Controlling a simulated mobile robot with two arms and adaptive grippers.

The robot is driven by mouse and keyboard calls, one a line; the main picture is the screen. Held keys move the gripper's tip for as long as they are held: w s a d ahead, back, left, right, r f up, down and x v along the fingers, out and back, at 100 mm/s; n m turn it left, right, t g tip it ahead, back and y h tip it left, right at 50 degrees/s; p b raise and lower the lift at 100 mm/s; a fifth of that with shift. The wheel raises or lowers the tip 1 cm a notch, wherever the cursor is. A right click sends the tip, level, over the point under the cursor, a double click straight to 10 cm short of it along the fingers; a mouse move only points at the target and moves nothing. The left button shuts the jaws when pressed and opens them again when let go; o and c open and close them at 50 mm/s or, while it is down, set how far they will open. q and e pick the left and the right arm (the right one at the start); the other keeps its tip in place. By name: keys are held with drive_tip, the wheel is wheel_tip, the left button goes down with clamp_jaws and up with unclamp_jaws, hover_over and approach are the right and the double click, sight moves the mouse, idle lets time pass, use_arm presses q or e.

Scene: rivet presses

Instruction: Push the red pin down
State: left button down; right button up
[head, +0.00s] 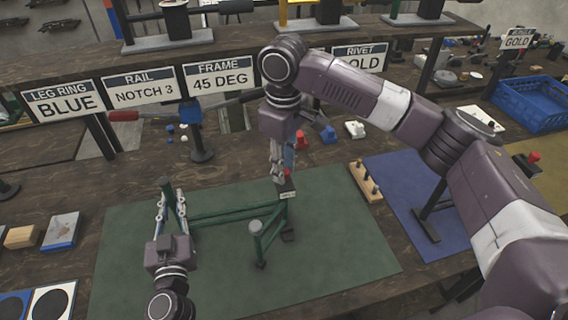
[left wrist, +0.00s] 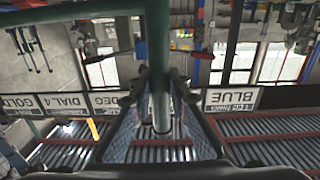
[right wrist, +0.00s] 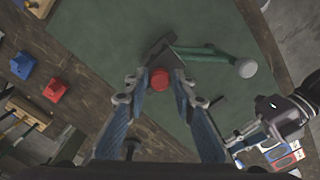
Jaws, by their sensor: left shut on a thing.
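The red pin (right wrist: 160,79) shows its round top between my right gripper's fingertips (right wrist: 157,82) in the right wrist view. Small gaps seem to separate it from the fingers. A dark block lies below it at the end of a green tube. In the head view my right gripper (head: 284,174) points down at the frame's back right corner and partly hides the pin. The green tube frame (head: 230,213) stands on the green mat (head: 330,240). My left gripper (head: 178,208) is shut on its left end; the green tube (left wrist: 158,60) runs between the fingers in the left wrist view.
A wooden block with pegs (head: 364,180) stands right of the mat, beside a blue mat (head: 400,185). Red and blue pieces (head: 328,134) lie behind. Hanging signs (head: 219,76) and a shelf edge cross the back. The mat's front right is clear.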

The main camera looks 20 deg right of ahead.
use_arm(q)
drive_tip(key=shift+w, duration=0.1)
use_arm(e)
drive_tip(key=shift+o, duration=1.3)
drive_tip(key=shift+w, duration=0.1)
drive_tip(key=shift+r, duration=0.15)
wheel_tip(320, 180, up, 12)
